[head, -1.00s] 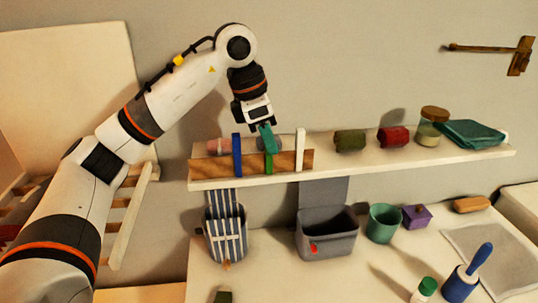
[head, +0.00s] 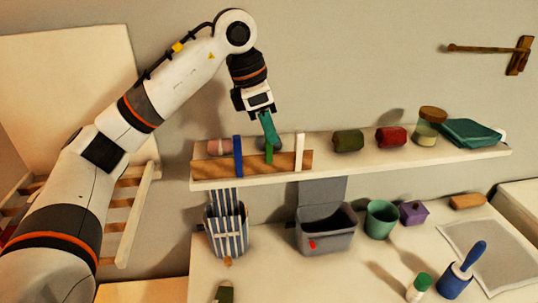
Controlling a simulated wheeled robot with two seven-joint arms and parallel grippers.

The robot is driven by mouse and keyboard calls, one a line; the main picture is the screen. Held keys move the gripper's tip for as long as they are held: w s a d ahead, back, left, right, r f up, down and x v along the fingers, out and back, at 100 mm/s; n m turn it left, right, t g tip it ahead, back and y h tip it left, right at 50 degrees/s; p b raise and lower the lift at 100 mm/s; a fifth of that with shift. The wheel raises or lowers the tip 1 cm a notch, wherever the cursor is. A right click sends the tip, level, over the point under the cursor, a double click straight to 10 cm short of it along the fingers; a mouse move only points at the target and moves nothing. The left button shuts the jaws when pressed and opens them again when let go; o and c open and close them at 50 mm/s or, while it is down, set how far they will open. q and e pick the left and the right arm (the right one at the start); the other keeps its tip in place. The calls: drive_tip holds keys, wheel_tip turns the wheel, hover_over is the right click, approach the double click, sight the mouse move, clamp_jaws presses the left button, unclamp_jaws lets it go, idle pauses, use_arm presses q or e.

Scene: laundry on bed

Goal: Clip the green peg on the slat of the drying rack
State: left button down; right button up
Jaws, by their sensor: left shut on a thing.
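The green peg (head: 269,153) is upright in front of the wooden strip (head: 212,169) on the wall shelf, between a blue peg (head: 238,157) and a white peg (head: 299,152). My left gripper (head: 268,128) comes down from above, its teal fingers shut on the top of the green peg. I cannot tell whether the peg still touches the strip. The drying rack (head: 136,215), with pale posts and wooden slats, stands at the left, partly hidden behind my left arm. My right gripper is not in view.
The shelf (head: 420,158) also holds a pink roll (head: 217,147), a dark green roll (head: 348,140), a red roll (head: 391,136), a jar (head: 430,125) and a folded teal cloth (head: 472,133). Below are a striped basket (head: 228,238), a grey bin (head: 325,235) and a green cup (head: 381,220).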

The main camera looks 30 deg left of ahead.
use_arm(q)
drive_tip(key=shift+r+p, duration=1.3)
drive_tip(key=shift+r, duration=0.45)
drive_tip(key=shift+f, duration=0.1)
